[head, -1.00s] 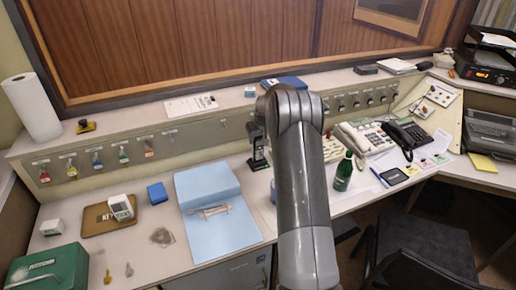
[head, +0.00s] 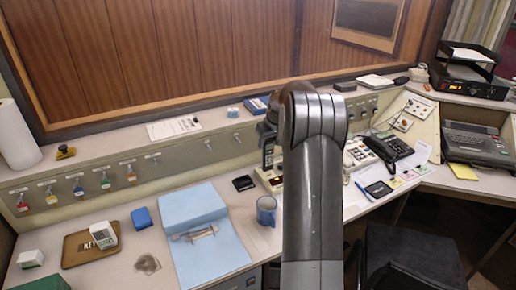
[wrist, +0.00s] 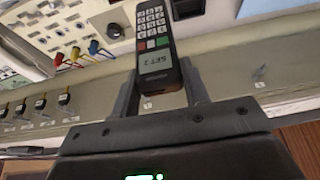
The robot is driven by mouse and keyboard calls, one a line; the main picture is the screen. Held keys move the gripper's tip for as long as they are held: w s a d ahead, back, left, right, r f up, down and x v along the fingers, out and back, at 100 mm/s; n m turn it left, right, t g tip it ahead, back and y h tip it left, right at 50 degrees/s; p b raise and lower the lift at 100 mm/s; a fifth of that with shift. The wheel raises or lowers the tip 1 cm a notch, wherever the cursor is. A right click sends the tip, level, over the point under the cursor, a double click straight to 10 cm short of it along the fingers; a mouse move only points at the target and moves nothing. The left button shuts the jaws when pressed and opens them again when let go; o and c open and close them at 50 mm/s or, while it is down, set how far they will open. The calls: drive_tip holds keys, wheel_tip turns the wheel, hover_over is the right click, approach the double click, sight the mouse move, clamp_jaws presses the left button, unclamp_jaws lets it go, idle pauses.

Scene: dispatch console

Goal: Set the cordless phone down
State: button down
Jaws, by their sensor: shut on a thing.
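The cordless phone (wrist: 154,50) is black with pale keys, one green and one red key, and a label reading "SET 2". It is clamped between the two fingers of my gripper (wrist: 160,90) in the wrist view. In the head view the phone (head: 268,155) hangs roughly upright below my gripper (head: 267,134), just left of my forearm. It appears to be above the desk; its lower end overlaps a cream keypad unit (head: 268,182). A small black square item (head: 243,183), perhaps a charging base, lies on the desk to the left.
A blue mug (head: 266,211) stands in front of the keypad unit. A pale blue folder (head: 215,256) lies left of it. A desk phone (head: 391,147) stands to the right. Keys hang along the back panel (head: 112,178). My arm hides part of the desk; a chair (head: 415,255) stands in front.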

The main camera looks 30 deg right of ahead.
drive_tip(key=s+d+f+m+h, duration=0.15)
drive_tip(key=s+d+m, duration=0.25)
drive_tip(key=s+d, duration=0.6)
wheel_tip(320, 180, down, 10)
drive_tip(key=s+a, duration=0.2)
drive_tip(key=shift+r+m, duration=0.25)
drive_tip(key=shift+m, duration=0.05)
drive_tip(key=shift+s+f, duration=0.1)
drive_tip(key=c, duration=0.8)
unclamp_jaws()
